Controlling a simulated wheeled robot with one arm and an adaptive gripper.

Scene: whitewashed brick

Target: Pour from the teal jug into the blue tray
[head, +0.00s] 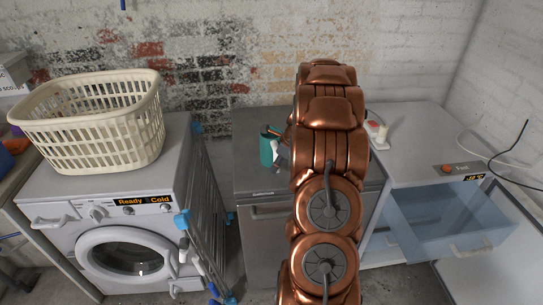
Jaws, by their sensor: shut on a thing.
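The teal jug (265,151) is above or on the grey metal top of the middle cabinet, just left of my copper arm. It looks roughly upright. My gripper (278,151) is at its right side, shut on it, and mostly hidden behind my arm. I cannot tell whether the jug touches the surface. I make out no separate blue tray. A translucent blue drawer (455,226) sticks out of the white appliance at the right. My arm covers part of the cabinet top.
A cream laundry basket (92,125) stands on the washing machine (125,215) at the left. A folded drying rack (203,215) stands between it and the grey cabinet (262,225). A white socket block (377,131) lies right of my arm. An open white door (490,240) fills the lower right.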

